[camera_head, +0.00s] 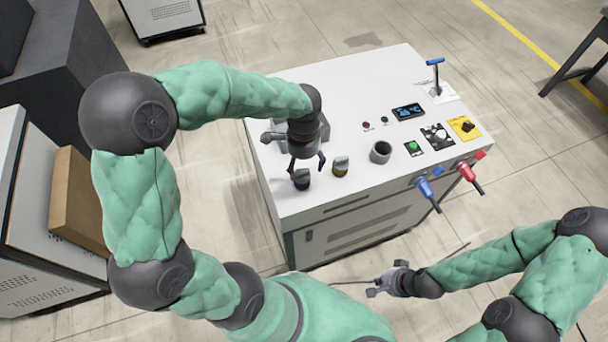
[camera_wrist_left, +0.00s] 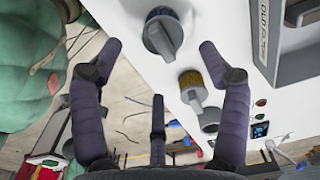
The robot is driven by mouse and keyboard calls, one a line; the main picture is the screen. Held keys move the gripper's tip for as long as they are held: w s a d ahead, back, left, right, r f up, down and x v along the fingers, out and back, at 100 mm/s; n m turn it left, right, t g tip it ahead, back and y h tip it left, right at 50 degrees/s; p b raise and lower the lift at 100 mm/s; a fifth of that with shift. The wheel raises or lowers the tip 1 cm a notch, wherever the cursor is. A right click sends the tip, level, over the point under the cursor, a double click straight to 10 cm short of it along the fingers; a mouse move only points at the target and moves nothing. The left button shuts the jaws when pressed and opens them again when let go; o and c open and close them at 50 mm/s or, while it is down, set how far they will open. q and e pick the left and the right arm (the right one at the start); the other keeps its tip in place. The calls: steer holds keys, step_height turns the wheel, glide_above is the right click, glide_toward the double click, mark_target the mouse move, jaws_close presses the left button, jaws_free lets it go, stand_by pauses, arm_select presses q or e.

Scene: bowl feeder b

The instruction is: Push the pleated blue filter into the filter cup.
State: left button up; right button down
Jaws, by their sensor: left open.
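The pleated blue filter (camera_head: 302,182), a dark cylinder with a grey top, stands near the front left of the white machine top. In the left wrist view its blue pleated band (camera_wrist_left: 161,13) and grey top lie ahead, between the fingertips. My left gripper (camera_head: 306,166) is open, pointing down just above the filter; I cannot tell whether it touches. The filter cup (camera_head: 381,152), a grey cup with a dark opening, stands to the right and also shows in the left wrist view (camera_wrist_left: 209,119). My right gripper (camera_head: 376,287) hangs in front of the machine; its jaw state is unclear.
An amber filter (camera_head: 340,169) with a grey top stands between the blue filter and cup. A grey box-like unit (camera_head: 322,131) sits behind my left gripper. Buttons, a screen (camera_head: 408,111) and a blue-handled lever (camera_head: 436,63) lie right; blue and red connectors (camera_head: 428,190) project in front.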

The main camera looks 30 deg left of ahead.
mark_target(302, 177)
arm_select(q)
steer(key=shift+f, duration=0.8)
steer(key=shift+w+f, duration=0.2)
steer(key=shift+f, duration=0.35)
steer(key=shift+s+a+f+b, duration=0.1)
steer(key=shift+s+f+b, duration=0.05)
steer(key=shift+f+b, duration=0.2)
steer(key=f, duration=0.2)
steer(key=f+b, duration=0.1)
steer(key=f, duration=0.1)
steer(key=shift+a+f, duration=0.2)
steer(key=shift+f, duration=0.05)
steer(key=c, duration=1.3)
